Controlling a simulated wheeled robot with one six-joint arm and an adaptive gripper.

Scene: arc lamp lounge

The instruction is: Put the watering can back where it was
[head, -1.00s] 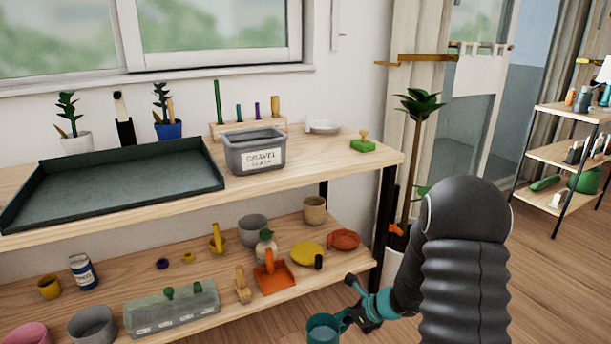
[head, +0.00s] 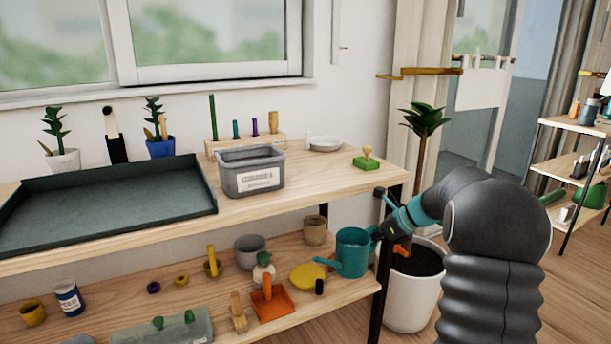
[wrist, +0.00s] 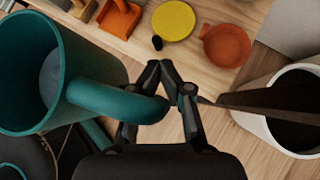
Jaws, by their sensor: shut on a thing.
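The teal watering can (head: 352,254) is upright in the head view, in front of the right end of the lower shelf, with its spout to the left. In the wrist view the can (wrist: 30,75) fills the left side, its loop handle reaching between the fingers. My gripper (head: 379,233) is shut on that handle; its fingertips (wrist: 168,80) also show in the wrist view. The can hides most of an orange-red dish (wrist: 226,45) in the head view. I cannot tell whether the can touches the shelf.
The lower shelf holds a yellow disc (head: 307,276), an orange dustpan (head: 272,305) and several pots. The upper shelf has a grey gravel bin (head: 250,172) and a green tray (head: 110,205). A white pot with a plant (head: 412,295) stands right of the shelf post.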

